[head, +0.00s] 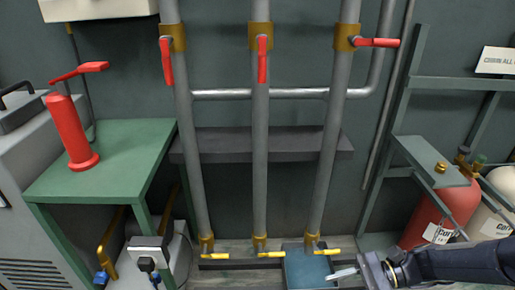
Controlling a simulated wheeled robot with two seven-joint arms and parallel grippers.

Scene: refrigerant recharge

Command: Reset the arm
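My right arm comes in from the lower right. Its gripper (342,274) points left, low in front of the blue box (305,270) at the foot of the right pipe. I see no object in it, but its fingers are too small and cut off to tell whether they are open or shut. My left gripper and arm are not in view.
Three grey vertical pipes (260,160) carry red-handled valves (263,60) above and yellow handles (270,254) below. A green table (110,160) with a red pump-like tool (72,130) stands left. Red (440,212) and white (492,205) cylinders stand right, by a rack (455,83).

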